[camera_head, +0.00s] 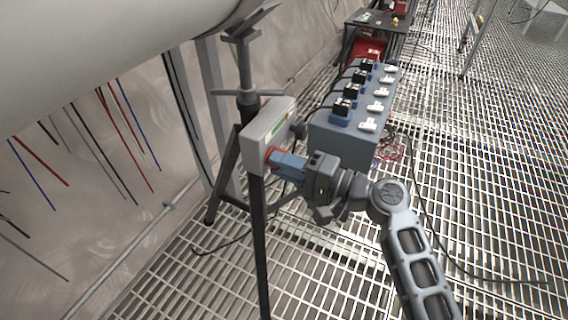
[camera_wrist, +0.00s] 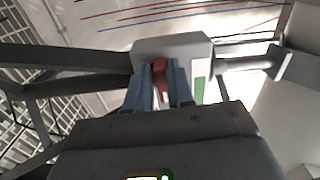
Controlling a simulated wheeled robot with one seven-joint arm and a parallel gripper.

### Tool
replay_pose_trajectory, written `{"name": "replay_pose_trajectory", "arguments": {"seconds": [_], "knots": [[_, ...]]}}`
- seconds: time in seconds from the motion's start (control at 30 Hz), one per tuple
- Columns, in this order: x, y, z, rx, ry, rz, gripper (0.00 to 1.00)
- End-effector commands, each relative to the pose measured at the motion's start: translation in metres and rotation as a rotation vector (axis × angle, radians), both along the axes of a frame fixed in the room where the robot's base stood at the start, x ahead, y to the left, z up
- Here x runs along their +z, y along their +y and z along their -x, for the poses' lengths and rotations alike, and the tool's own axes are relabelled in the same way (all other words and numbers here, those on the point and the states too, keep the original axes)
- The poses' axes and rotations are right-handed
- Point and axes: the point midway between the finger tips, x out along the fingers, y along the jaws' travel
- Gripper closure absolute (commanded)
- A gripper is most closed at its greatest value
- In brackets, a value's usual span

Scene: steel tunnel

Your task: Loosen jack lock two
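A grey box (camera_head: 270,135) with a green label sits on a black tripod jack stand (camera_head: 259,230) under a large pale pipe. A red lock handle (camera_head: 270,156) sticks out of the box's front face. My gripper (camera_head: 278,160) has its blue fingers at that handle. In the wrist view the red handle (camera_wrist: 161,78) fills the gap between the two blue fingertips (camera_wrist: 161,88), with the grey box (camera_wrist: 175,47) just behind. The fingers look shut on it, and their tips hide part of it. No number shows on the lock.
A grey-blue box (camera_head: 340,140) with rows of black and white connectors stands close behind my gripper. A table (camera_head: 385,22) with red items is at the back. Cables lie on the grated floor (camera_head: 480,180). Coloured wires run along the left wall. The floor at right is mostly open.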

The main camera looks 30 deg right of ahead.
Motion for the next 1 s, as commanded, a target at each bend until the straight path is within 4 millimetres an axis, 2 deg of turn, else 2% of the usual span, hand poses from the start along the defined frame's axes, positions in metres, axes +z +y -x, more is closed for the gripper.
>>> {"name": "replay_pose_trajectory", "arguments": {"seconds": [0.03, 0.2, 0.47, 1.0], "knots": [[0.0, 0.0, 0.0, 0.0, 0.0, 0.0, 0.73], [0.001, 0.0, -0.001, -0.001, -0.002, 0.0, 0.58], [0.001, -0.002, 0.001, -0.002, -0.002, 0.0, 0.58], [0.002, -0.044, 0.059, -0.003, -0.001, -0.001, 0.58]]}}
